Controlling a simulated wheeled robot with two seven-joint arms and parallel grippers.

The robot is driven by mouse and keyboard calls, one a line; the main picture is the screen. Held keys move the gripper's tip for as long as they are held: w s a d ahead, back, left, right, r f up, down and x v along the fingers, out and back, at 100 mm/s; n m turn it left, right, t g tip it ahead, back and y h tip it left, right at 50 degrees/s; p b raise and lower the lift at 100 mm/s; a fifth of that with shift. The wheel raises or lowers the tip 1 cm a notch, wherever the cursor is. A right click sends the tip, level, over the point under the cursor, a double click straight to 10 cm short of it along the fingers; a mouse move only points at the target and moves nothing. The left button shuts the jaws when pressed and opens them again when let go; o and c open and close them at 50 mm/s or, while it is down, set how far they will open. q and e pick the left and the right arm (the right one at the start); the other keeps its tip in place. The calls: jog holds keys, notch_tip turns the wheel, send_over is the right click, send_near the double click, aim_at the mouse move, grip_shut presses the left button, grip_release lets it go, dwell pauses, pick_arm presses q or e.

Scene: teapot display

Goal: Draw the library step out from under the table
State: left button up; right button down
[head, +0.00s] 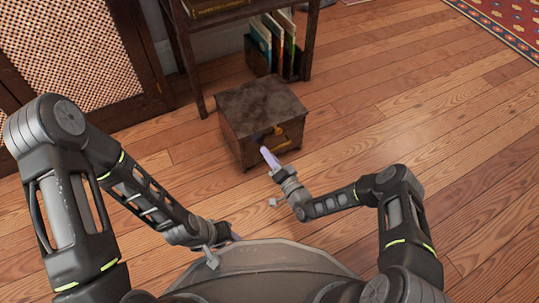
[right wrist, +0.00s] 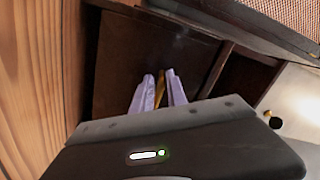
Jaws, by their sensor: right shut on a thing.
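The library step (head: 258,102) is a dark brown wooden box with a brass handle (head: 294,136) on its front. It stands on the floor just in front of the dark wooden table (head: 195,60), its top uncovered in the head view. My right gripper (head: 267,155) is at the step's front, shut on the handle. In the right wrist view, the pale fingers close around the brass handle (right wrist: 170,78), with the step's dark front panel (right wrist: 130,65) behind. My left gripper (head: 235,235) is low beside my base, away from the step; its fingers are mostly hidden.
Upright books or folders (head: 270,42) stand in a dark holder behind the step, between the table legs. A cabinet with woven panels (head: 75,50) is at the left. Plank floor is open at the right and towards me. A red patterned rug (head: 505,25) lies at the upper right.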

jog(key=shift+r, duration=0.2)
jog(key=c, duration=1.3)
grip_release()
jog(key=shift+f, duration=0.1)
jog(key=shift+o, duration=0.2)
jog(key=shift+s+d, duration=0.1)
jog(key=p+v, duration=0.2)
jog(key=v, duration=0.5)
jog(key=shift+s+p, duration=0.25)
jog(key=shift+p, duration=0.15)
jog(key=shift+d, duration=0.15)
